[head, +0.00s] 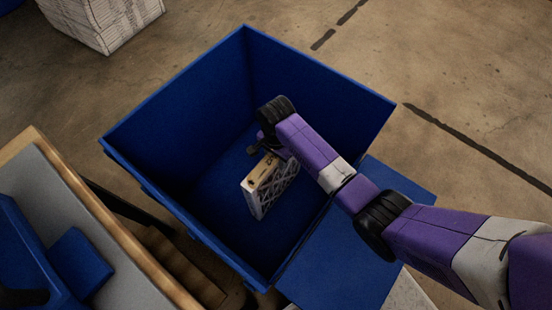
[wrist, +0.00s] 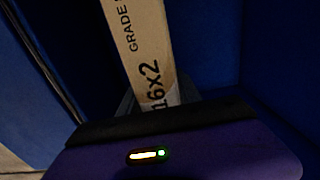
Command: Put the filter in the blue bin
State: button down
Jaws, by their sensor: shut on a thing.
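The filter (head: 262,186) is a thin boxed panel with a tan cardboard edge and a pale lattice face. It is inside the blue bin (head: 172,104), held upright on its edge. My gripper (head: 268,154) reaches down into the bin from the right and is shut on the filter's top edge. In the wrist view the filter's printed edge (wrist: 147,50) runs up from between the jaws, with "16x2" readable. The fingertips are mostly hidden. I cannot tell whether the filter's lower edge touches the bin floor.
The bin's walls stand close around my arm, and a blue flap (head: 345,255) hangs out at the front right. A wood-edged table (head: 85,225) with blue items is at the lower left. A white stack (head: 100,18) stands at the top left. Concrete floor (head: 450,70) is clear at the right.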

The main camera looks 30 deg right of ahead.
jog(key=shift+f, duration=0.1)
jog(key=c, duration=0.8)
grip_release()
jog(key=shift+c, duration=0.2)
notch_tip(320, 180, up, 12)
jog(key=p, duration=0.3)
jog(key=shift+p, duration=0.4)
